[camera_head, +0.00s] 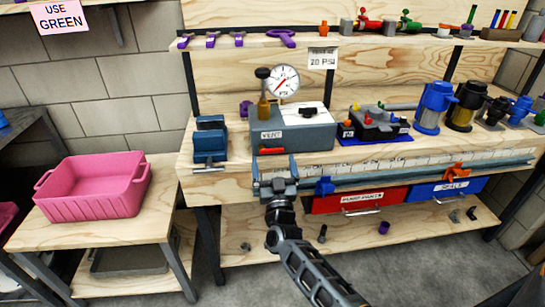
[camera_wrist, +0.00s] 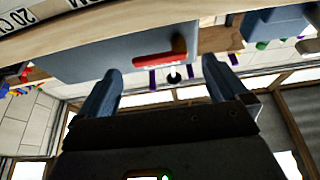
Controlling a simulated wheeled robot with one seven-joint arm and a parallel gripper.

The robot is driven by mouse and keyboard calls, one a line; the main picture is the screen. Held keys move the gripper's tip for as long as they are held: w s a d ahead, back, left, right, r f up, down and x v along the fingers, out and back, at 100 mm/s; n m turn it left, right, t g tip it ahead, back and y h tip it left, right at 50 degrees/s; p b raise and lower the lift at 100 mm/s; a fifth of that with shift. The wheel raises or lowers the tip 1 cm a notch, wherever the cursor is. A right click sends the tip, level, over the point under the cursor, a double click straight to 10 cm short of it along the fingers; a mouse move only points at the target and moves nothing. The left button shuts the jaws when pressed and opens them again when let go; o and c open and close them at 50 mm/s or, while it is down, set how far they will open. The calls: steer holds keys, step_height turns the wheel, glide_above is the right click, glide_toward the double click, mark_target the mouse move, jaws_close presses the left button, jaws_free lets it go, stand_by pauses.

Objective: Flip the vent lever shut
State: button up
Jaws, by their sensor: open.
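The vent box (camera_head: 310,135) is a grey box on the bench with a "VENT" label on its front. A small red lever (camera_head: 271,151) lies roughly level below the label, low on the front face. In the wrist view the red lever (camera_wrist: 160,60) shows as a long bar near the box (camera_wrist: 130,45) edge, between my fingers. My gripper (camera_head: 277,184) is below and in front of the lever in the head view. In the wrist view my gripper (camera_wrist: 162,70) has its two fingers wide apart with nothing between them. I cannot tell whether it touches the lever.
A pressure gauge (camera_head: 283,82) stands behind the box. A blue vise-like block (camera_head: 210,139) is to its left, and a blue mat (camera_head: 378,139) with parts to its right. A rail (camera_head: 430,173) runs along the bench front, above red (camera_head: 360,199) and blue (camera_head: 446,188) drawers.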

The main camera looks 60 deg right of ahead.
steer(key=shift+v, duration=2.2)
steer(key=shift+a, duration=0.1)
steer(key=s+a+n+t+y, duration=0.25)
steer(key=s+a+y, duration=0.35)
steer(key=a, duration=0.4)
steer(key=s+a+n+t+y, duration=0.2)
steer(key=s+a+n+y, duration=0.25)
steer(key=s+a, duration=0.45)
steer(key=s+a+r+n+g+y, duration=0.1)
steer(key=s+a+r+g+y, duration=0.1)
steer(key=s, duration=0.5)
steer(key=s+a+r+n+g+y, duration=0.1)
steer(key=s+a+r+n+y, duration=0.1)
steer(key=s+a+r+y, duration=0.3)
steer(key=s+a+r, duration=0.2)
steer(key=a, duration=0.1)
steer(key=shift+a+r+n+g, duration=0.25)
steer(key=shift+a+n+g, duration=0.05)
steer(key=shift+a+g, duration=0.1)
